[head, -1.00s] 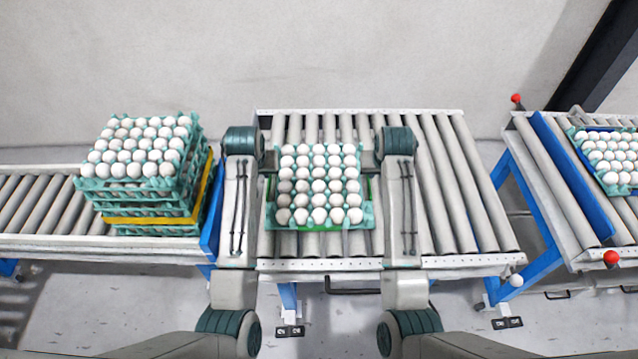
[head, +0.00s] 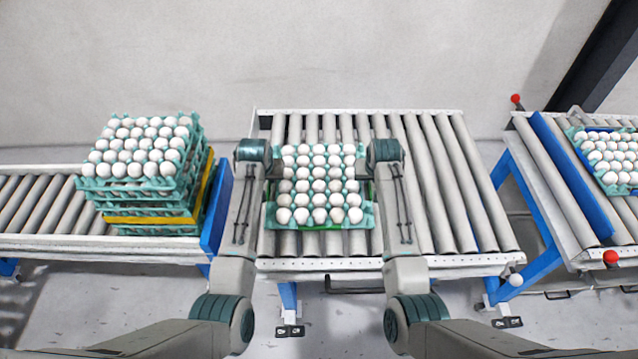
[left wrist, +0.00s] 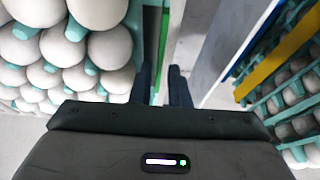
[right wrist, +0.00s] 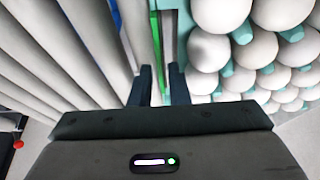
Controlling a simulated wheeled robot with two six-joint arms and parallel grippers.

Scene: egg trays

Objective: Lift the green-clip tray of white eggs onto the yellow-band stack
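The teal tray (head: 363,213) of white eggs sits on the middle roller conveyor, with green strips (head: 322,228) low on it. My left gripper (head: 271,170) is at its left side and my right gripper (head: 366,168) at its right side. In the left wrist view the open fingers (left wrist: 162,88) straddle the tray's edge and green clip (left wrist: 163,45). In the right wrist view the open fingers (right wrist: 161,86) likewise stand either side of the green clip (right wrist: 156,45). The yellow-band stack (head: 150,220) of egg trays stands on the left conveyor.
A blue end plate (head: 216,210) stands between the stack and the middle conveyor (head: 450,180), whose right half is clear. Another egg tray (head: 611,188) sits on the right conveyor, behind a blue rail (head: 570,175).

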